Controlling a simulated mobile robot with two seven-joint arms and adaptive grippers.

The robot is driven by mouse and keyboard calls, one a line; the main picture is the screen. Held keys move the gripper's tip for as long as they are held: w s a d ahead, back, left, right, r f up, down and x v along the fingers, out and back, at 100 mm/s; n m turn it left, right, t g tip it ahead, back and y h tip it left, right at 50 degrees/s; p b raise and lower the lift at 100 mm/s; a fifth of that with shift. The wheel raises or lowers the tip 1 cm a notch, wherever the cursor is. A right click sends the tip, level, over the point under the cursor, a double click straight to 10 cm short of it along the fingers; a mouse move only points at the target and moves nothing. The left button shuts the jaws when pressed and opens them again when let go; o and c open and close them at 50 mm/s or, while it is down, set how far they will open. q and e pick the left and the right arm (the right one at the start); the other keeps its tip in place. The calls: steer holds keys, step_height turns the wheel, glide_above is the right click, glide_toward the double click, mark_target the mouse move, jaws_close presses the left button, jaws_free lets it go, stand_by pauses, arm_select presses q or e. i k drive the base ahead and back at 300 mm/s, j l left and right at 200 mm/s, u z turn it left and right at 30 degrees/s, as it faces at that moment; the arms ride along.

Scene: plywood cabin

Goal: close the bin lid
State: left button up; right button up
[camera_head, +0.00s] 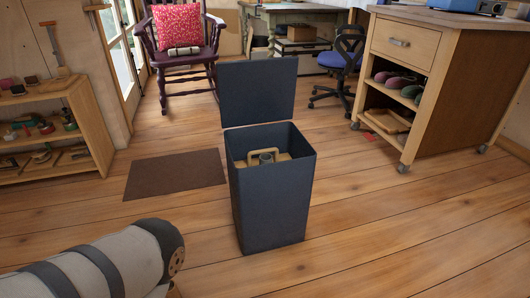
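A dark blue-grey rectangular bin (270,200) stands on the plank floor in the middle of the view. Its lid (258,92) is open and stands about upright at the bin's back edge, its flat face towards me. Inside the bin a light wooden piece like a handle (280,151) and a greenish round thing show near the top. Part of my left arm shows at the lower left, well apart from the bin. Neither of my grippers is in view.
A brown mat (175,174) lies left of the bin. A wheeled wooden cabinet (417,90) stands at the right, a low shelf (50,135) at the left. Behind are a rocking chair (184,50) and a blue office chair (340,59). Floor in front is clear.

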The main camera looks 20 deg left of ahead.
mark_target(260, 88)
steer(key=i+j, duration=0.4)
steer(key=i, duration=0.25)
steer(key=i+j+z, duration=0.1)
steer(key=i+j, duration=0.3)
steer(key=i, duration=0.2)
